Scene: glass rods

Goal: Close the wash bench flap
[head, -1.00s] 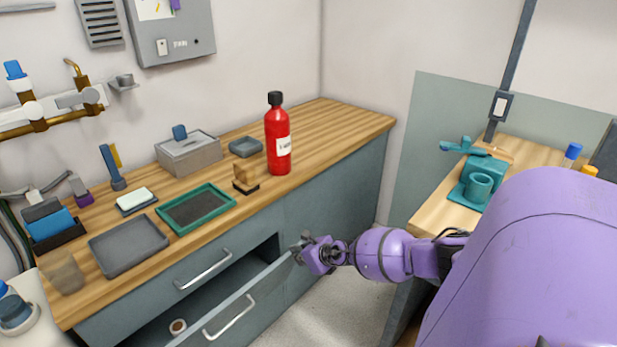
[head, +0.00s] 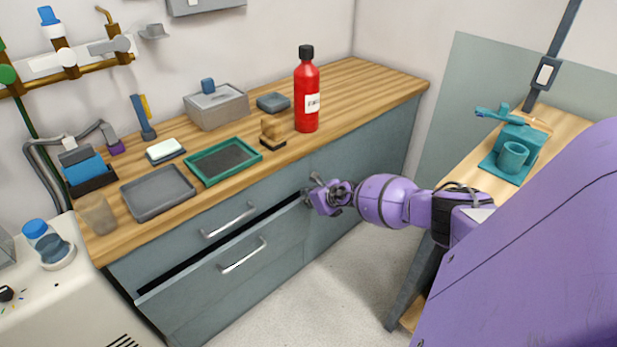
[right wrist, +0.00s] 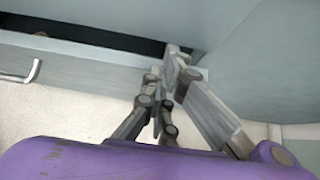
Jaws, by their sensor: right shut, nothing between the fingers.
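The wash bench (head: 360,85) has a wooden top and grey-blue fronts. Its flap (head: 285,242), a grey-blue panel with a silver handle, leans out slightly below an upper front with its own handle. A narrow dark gap shows along its top, wider at the left. My right gripper (head: 313,186) is shut and empty at the right end of the flap's top edge. In the right wrist view its fingertips (right wrist: 178,62) are at the flap's edge (right wrist: 100,78), apparently touching it. The dark opening shows behind. My left gripper is not in view.
On the bench top stand a red bottle (head: 307,100), a green-rimmed tray (head: 205,178), a grey tray (head: 158,207) and a grey box (head: 215,115). A second bench (head: 560,130) with a teal fixture stands at the right. Clear floor (head: 300,300) lies between.

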